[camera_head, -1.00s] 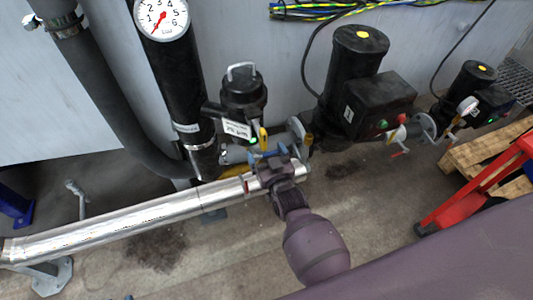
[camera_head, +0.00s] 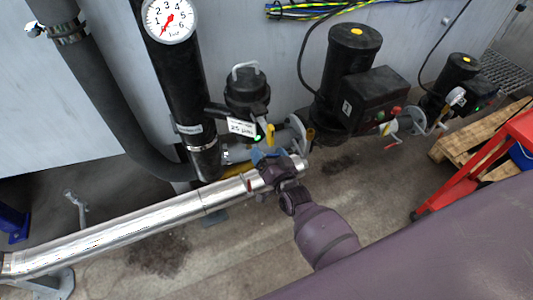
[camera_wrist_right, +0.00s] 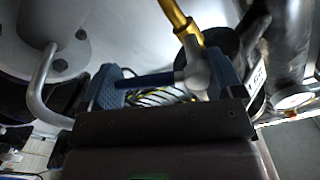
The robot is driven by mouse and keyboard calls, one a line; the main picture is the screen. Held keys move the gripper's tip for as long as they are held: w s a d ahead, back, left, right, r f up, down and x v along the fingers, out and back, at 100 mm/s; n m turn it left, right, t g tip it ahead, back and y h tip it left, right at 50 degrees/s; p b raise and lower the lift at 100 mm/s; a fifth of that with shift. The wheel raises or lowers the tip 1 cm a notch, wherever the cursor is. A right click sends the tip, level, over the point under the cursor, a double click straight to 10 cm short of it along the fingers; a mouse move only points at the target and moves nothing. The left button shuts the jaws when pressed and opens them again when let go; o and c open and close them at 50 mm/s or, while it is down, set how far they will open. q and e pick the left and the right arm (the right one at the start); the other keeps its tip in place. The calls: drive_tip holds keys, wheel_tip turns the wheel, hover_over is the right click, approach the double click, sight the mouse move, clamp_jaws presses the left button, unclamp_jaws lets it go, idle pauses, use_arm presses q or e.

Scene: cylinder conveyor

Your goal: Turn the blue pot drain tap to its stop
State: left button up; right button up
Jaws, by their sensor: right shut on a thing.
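The drain tap shows in the right wrist view. Its blue handle (camera_wrist_right: 150,80) joins a grey metal body (camera_wrist_right: 194,68) under a brass pipe (camera_wrist_right: 180,18). My right gripper (camera_wrist_right: 163,80) has its blue fingers on either side of the tap and is shut on it. In the head view my right gripper (camera_head: 270,157) is at the tap below the black filter pot (camera_head: 246,92), just above the silver pipe. The gripper mostly hides the tap there, so I cannot tell the handle's exact angle. My left gripper is not in view.
A silver pipe (camera_head: 130,220) runs along the floor beneath the hand. Black pumps (camera_head: 350,80) stand behind to the right, and a black pipe with a gauge (camera_head: 170,18) stands left. A red frame (camera_head: 465,175) and wooden pallet (camera_head: 450,148) are at right.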

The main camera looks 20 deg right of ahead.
drive_tip(key=m, duration=0.2)
drive_tip(key=a+f+m, duration=0.1)
drive_tip(key=m, duration=0.1)
drive_tip(key=shift+f+m, duration=0.15)
drive_tip(key=shift+m, duration=0.15)
drive_tip(key=m, duration=0.2)
drive_tip(key=a+m+b, duration=0.1)
drive_tip(key=m, duration=0.2)
drive_tip(key=a+m+b, duration=0.1)
drive_tip(key=m, duration=0.1)
drive_tip(key=shift+f+m, duration=0.3)
drive_tip(key=shift+f, duration=0.05)
drive_tip(key=o, duration=1.1)
drive_tip(key=shift+c, duration=0.2)
drive_tip(key=shift+s, duration=0.1)
